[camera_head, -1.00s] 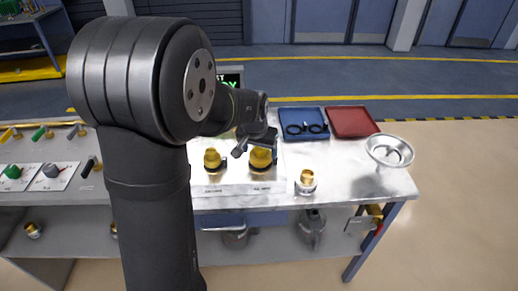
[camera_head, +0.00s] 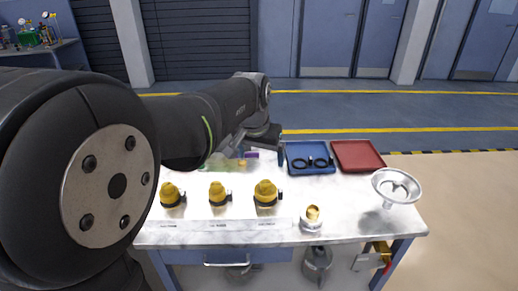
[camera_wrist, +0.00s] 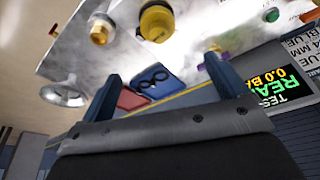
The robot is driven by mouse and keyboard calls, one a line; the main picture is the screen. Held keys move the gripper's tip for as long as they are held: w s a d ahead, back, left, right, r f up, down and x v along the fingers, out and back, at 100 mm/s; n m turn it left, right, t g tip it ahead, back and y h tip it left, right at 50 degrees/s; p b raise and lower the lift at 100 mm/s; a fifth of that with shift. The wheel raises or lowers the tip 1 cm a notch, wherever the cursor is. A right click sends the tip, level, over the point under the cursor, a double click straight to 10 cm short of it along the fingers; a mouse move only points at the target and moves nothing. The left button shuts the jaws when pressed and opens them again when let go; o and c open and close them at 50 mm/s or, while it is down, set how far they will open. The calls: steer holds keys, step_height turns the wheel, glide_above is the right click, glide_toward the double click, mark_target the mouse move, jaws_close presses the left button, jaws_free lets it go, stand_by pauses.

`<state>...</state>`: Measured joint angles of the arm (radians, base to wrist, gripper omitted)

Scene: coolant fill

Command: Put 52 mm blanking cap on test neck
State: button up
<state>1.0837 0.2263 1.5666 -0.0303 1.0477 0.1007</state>
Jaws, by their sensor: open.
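Three yellow caps (camera_head: 172,194) (camera_head: 218,194) (camera_head: 266,193) stand in a row on the bench behind a label strip; their print is too small to read, so I cannot tell which is 52 mm. The right-hand one looks largest. A yellow cap also shows at the top of the wrist view (camera_wrist: 157,22). A brass neck on a pale base (camera_head: 312,217), possibly the test neck, stands right of the row; it also shows in the wrist view (camera_wrist: 100,30). My gripper (camera_head: 268,143) is behind the right-hand cap; in the wrist view (camera_wrist: 161,68) its fingers are apart and empty.
A blue tray (camera_head: 296,170) with black rings and a red tray (camera_head: 357,155) lie at the back right. A metal funnel (camera_head: 396,187) stands at the bench's right end. A lit display (camera_wrist: 275,87) shows in the wrist view. The bench front right is clear.

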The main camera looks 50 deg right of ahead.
mark_target(265, 183)
steer(key=shift+v, duration=1.05)
steer(key=shift+f, duration=0.1)
steer(key=x, duration=1.7)
steer(key=shift+s+f, duration=0.15)
steer(key=v, duration=1.7)
steer(key=x, duration=1.7)
step_height(265, 183, up, 8)
steer(key=shift+r, duration=0.2)
